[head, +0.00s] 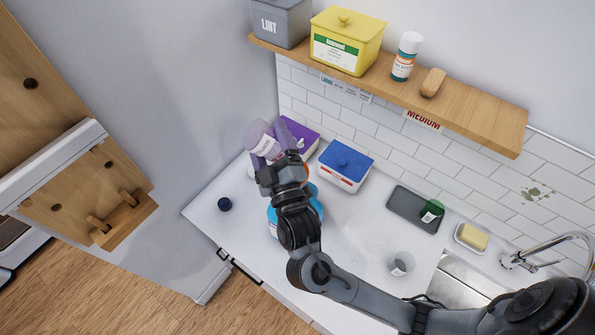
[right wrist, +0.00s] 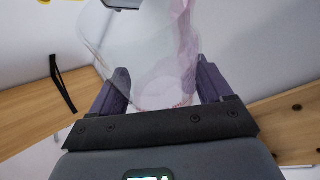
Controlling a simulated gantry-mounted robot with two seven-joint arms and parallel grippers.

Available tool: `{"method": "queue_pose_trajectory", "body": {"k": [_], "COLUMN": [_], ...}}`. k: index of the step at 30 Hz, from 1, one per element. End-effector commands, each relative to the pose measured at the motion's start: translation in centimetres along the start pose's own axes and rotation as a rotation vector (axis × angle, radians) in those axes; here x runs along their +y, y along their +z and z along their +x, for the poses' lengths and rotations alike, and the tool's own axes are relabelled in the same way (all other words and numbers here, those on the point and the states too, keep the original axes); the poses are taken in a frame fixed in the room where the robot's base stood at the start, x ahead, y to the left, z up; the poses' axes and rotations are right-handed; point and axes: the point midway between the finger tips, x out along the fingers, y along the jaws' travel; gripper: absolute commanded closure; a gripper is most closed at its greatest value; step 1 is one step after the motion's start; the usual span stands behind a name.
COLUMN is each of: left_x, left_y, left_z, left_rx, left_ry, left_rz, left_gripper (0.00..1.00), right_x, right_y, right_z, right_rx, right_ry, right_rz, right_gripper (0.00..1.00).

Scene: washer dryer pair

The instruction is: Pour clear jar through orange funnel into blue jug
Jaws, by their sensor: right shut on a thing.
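My right gripper (head: 272,172) is shut on the clear jar (head: 262,137), which has a pale label and a purplish tint, and holds it tilted above the counter. In the right wrist view the jar (right wrist: 150,60) stands between the two dark fingers (right wrist: 165,90). The blue jug (head: 273,221) is on the counter below, largely hidden by my right gripper and wrist. A small bit of orange, likely the orange funnel (head: 306,170), shows beside the wrist; the rest is hidden. I cannot tell whether anything flows from the jar. My left gripper is not in view.
A dark blue cap (head: 224,204) lies on the counter at left. A purple box (head: 300,134) and a blue-lidded box (head: 344,166) stand at the back wall. A grey tray (head: 405,208), a clear cup (head: 400,264) and a soap dish (head: 471,237) are right. A shelf (head: 470,116) hangs above.

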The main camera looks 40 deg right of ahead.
Motion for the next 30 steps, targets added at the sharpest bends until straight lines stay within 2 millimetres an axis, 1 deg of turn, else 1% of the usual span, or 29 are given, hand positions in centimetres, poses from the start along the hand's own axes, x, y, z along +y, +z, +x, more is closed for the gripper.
{"method": "queue_pose_trajectory", "body": {"k": [5, 8, 30], "left_x": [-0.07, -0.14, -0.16], "left_y": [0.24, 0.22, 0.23], "left_z": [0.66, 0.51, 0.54], "left_rx": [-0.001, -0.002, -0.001], "left_ry": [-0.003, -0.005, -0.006], "left_rz": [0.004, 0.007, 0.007], "left_gripper": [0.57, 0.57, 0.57], "right_x": [0.2, 0.37, 0.38], "right_y": [-0.11, -0.37, -0.3], "right_z": [-0.05, -0.02, -0.04], "right_rx": [0.004, 0.008, 0.009], "right_ry": [0.039, 0.056, 0.054], "right_rz": [0.11, 0.162, 0.152], "right_gripper": [0.55, 0.55, 0.55]}}
